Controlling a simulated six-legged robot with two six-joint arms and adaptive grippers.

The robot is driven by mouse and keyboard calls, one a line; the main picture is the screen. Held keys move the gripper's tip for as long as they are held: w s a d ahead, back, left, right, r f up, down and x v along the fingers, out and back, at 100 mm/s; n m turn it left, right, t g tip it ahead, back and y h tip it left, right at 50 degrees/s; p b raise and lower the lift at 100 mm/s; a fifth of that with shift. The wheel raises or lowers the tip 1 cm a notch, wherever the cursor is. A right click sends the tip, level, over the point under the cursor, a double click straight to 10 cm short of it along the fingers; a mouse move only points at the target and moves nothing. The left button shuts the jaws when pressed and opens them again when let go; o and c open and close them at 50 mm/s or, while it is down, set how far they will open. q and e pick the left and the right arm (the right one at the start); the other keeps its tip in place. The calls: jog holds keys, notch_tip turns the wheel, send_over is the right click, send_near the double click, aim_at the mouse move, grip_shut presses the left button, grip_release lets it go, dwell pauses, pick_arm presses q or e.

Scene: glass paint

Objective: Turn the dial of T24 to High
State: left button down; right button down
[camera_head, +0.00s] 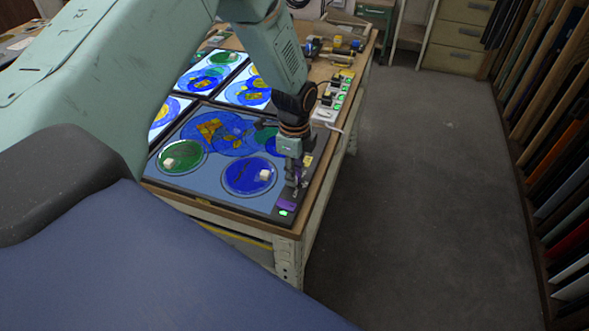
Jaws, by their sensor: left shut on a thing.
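My left gripper (291,190) points down at the near right corner of the closest light panel (212,188). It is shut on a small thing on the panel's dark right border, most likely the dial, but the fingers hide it. A purple patch (287,205) shows beside the fingertips, and a small green light (283,213) glows just below it. I cannot read any label or dial setting. My right gripper is not in view.
Round glass pieces, one green (181,157) and one blue (249,176), lie on the panel. More lit panels (244,92) and small boxes with green lights (328,113) stand farther back on the bench. Open floor (430,200) lies right of it, before a rack of sheets (560,170).

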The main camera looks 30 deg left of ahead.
pick_arm(q)
jog(key=n+p, duration=0.2)
jog(key=n, duration=0.4)
jog(key=shift+r, duration=0.1)
jog(key=n+p, duration=0.2)
jog(key=n, duration=0.3)
jog(key=shift+n, duration=0.3)
jog(key=n+p, duration=0.2)
jog(key=n, duration=0.3)
jog(key=shift+n, duration=0.3)
jog(key=n+p, duration=0.1)
jog(key=n, duration=0.3)
jog(key=shift+n, duration=0.7)
jog(key=c, duration=1.1)
grip_release()
jog(key=shift+o, duration=0.2)
